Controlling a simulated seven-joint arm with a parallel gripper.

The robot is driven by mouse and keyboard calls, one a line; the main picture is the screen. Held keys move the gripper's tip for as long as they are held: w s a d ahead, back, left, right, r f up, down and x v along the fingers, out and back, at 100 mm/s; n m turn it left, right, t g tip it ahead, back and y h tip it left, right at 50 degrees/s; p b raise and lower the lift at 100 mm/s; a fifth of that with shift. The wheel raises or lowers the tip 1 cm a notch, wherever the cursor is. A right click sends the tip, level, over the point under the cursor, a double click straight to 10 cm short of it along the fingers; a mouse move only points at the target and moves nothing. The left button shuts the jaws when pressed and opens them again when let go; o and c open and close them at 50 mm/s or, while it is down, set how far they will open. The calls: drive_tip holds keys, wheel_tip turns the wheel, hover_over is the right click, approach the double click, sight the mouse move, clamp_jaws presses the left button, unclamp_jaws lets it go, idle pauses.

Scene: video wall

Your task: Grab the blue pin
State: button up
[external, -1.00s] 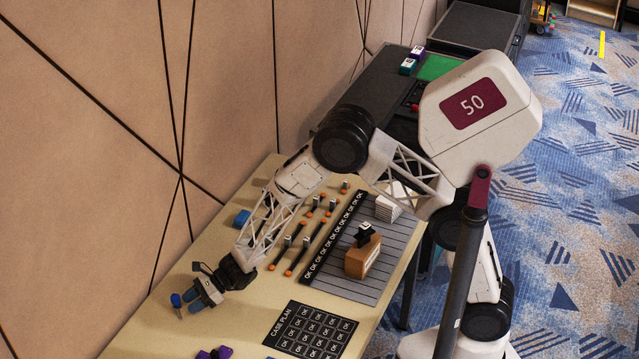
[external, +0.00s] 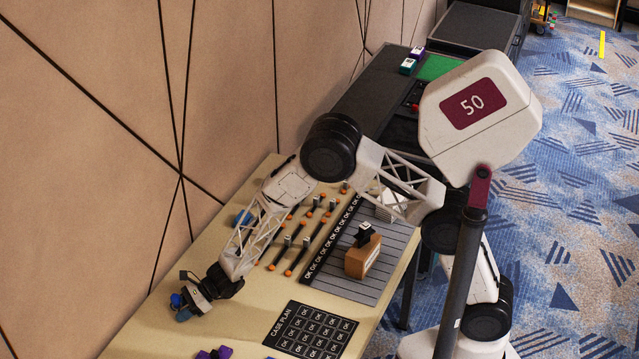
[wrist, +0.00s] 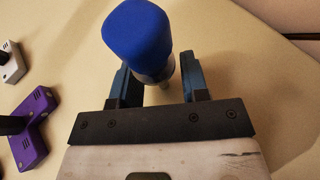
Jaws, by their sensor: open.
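The blue pin (wrist: 138,38) has a rounded blue head on a narrower grey shaft and stands on the tan table. In the wrist view its shaft is between the two fingers of my gripper (wrist: 161,78), with the head toward the camera. My gripper is open, and a gap shows between the shaft and the right finger. Whether the left finger touches the shaft I cannot tell. In the external view my gripper (external: 184,306) is low at the table's left end, and the pin's blue head (external: 176,299) shows beside it, partly hidden.
A purple piece (wrist: 35,125) and a white piece (wrist: 11,62) lie to the left in the wrist view. In the external view, a case plan board (external: 310,330), a wooden block (external: 362,257) and rods with orange ends (external: 297,257) lie to the right. The wall borders the table.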

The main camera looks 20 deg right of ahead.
drive_tip(key=shift+a+f, duration=0.15)
drive_tip(key=shift+a, duration=0.15)
idle(0.4)
clamp_jaws()
